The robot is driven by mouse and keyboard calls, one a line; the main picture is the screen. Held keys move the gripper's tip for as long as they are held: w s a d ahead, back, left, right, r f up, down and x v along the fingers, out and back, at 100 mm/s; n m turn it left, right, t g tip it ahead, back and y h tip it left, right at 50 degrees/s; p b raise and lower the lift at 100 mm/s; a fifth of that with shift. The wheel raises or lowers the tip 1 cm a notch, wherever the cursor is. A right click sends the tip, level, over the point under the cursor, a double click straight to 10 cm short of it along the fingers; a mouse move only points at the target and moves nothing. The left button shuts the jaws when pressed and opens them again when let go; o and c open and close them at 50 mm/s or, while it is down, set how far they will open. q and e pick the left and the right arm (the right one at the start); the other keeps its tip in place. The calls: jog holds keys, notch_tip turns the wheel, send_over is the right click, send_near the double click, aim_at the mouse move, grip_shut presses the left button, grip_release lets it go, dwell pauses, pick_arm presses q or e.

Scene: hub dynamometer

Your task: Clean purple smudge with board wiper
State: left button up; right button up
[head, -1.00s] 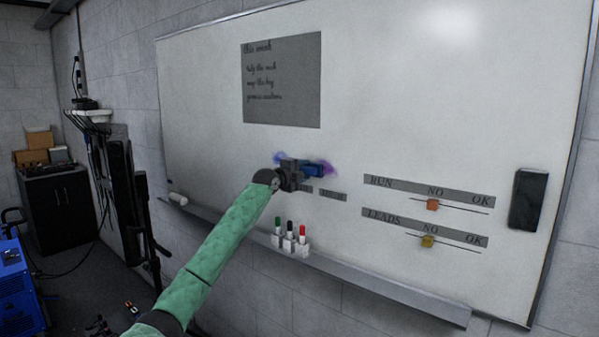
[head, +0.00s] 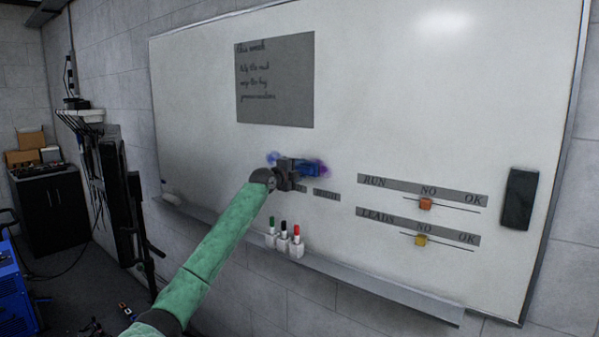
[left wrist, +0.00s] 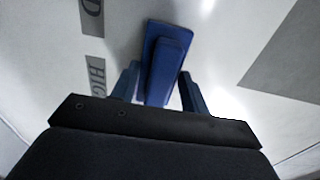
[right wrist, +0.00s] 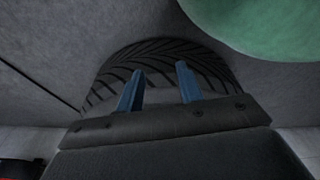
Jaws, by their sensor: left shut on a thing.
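The purple smudge (head: 322,168) is on the whiteboard, showing at the right end of the wiper, with a bluish-purple patch at the wiper's left. The blue board wiper (head: 304,168) lies against the board over the middle of the smudge and hides part of it. My left gripper (head: 290,172) is shut on the wiper's handle; in the left wrist view the wiper (left wrist: 166,60) sits between the fingers.
The whiteboard (head: 400,100) carries a grey note panel (head: 275,80) above the wiper. RUN and LEADS sliders and a dark block (head: 518,199) are at the right. Marker pens (head: 284,240) stand at the tray (head: 350,277) below. A white roll (head: 171,198) lies at its left end.

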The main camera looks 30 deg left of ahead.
aim_at(316, 171)
pick_arm(q)
jog(key=shift+w, duration=0.5)
jog(key=shift+w+d, duration=0.1)
jog(key=shift+w, duration=0.15)
jog(key=shift+d, duration=0.1)
jog(key=shift+s+d, duration=0.15)
jog(key=shift+d, duration=1.6)
jog(key=shift+d, duration=0.85)
jog(key=shift+d+p, duration=0.3)
jog(key=shift+d, duration=0.25)
jog(key=shift+s+d, duration=0.1)
jog(key=shift+d, duration=0.15)
